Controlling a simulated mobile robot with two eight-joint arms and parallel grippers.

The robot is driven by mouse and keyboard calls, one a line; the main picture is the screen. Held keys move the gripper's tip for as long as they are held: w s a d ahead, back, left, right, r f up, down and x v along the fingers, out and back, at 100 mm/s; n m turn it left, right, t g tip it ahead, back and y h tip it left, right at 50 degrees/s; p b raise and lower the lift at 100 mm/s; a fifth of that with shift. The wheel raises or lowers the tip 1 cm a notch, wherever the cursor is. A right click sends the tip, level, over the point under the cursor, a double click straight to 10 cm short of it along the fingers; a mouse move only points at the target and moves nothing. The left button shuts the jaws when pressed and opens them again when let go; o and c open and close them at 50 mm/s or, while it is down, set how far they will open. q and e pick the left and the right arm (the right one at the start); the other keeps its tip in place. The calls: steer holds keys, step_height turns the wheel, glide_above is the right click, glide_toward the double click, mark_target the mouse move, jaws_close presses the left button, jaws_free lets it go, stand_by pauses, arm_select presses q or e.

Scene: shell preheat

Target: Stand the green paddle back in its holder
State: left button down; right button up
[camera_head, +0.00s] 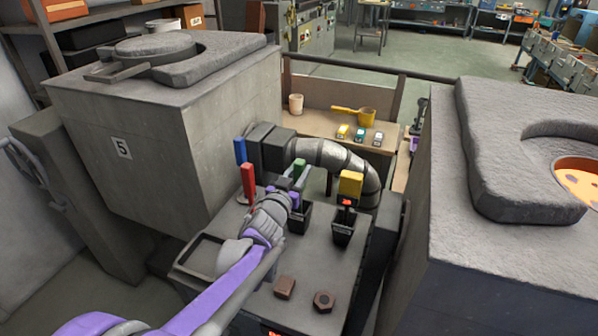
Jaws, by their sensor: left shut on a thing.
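The green paddle (299,169) stands roughly upright near the centre. My left gripper (289,196) reaches in from the lower left and is shut on the green paddle. A black holder (298,218) is right by the gripper, below the paddle. The gripper hides part of the paddle and the holder, so I cannot tell whether the paddle's lower end is inside. My right gripper is not in view.
A yellow paddle (350,184) stands in another black holder (344,232) to the right. Red (248,184) and blue (240,151) paddles stand left. A hex nut (323,301) and brown block (285,288) lie in front. Large grey blocks flank the stand; a metal duct (335,155) runs behind.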

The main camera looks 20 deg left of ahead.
arm_select(q)
steer(key=shift+f, duration=0.2)
steer(key=c, duration=0.6)
jaws_free()
steer(key=shift+o, duration=0.2)
